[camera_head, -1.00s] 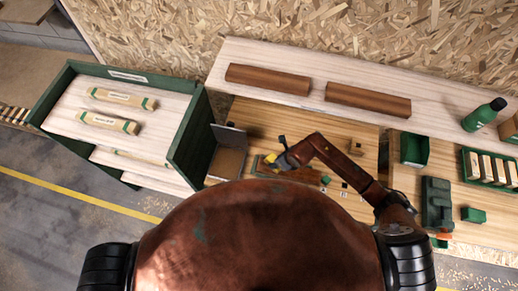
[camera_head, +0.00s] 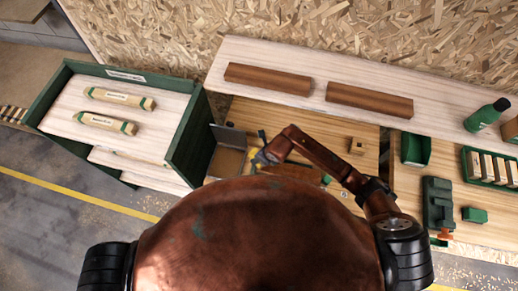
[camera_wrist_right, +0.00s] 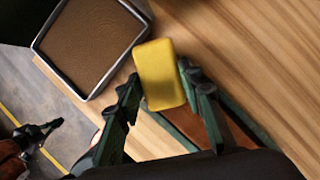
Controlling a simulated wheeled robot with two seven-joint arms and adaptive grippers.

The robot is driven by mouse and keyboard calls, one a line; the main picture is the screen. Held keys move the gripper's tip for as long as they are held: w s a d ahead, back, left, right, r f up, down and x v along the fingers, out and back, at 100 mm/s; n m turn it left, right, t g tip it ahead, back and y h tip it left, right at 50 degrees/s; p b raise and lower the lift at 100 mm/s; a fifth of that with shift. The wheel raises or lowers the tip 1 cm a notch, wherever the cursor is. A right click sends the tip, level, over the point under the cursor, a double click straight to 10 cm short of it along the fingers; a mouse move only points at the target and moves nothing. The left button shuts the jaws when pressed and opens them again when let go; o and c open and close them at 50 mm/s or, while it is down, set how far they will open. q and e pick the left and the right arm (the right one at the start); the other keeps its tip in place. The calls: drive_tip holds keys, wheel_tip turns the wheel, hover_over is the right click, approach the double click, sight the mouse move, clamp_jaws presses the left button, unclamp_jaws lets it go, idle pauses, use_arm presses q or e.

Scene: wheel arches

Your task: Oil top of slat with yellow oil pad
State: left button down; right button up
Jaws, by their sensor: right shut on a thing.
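The yellow oil pad (camera_wrist_right: 160,75) is held upright between the fingers of my right gripper (camera_wrist_right: 160,80) in the right wrist view. In the head view my right gripper (camera_head: 262,158) is over the bench, beside the open tray. In the head view the slat (camera_head: 292,171) is partly hidden by my own body. A dark gripper, seemingly my left (camera_wrist_right: 42,130), shows small at the wrist view's left edge; its jaw state is unclear.
A metal-rimmed tray with a brown inside (camera_wrist_right: 88,42) lies beside the pad; its lid is raised in the head view (camera_head: 228,136). Two brown boards (camera_head: 268,79) lie on the back shelf. A green rack (camera_head: 186,140) stands left. Green bins (camera_head: 415,149) stand right.

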drive_tip(key=shift+r+p, duration=1.85)
drive_tip(key=shift+r, duration=1.6)
drive_tip(key=shift+f, duration=0.1)
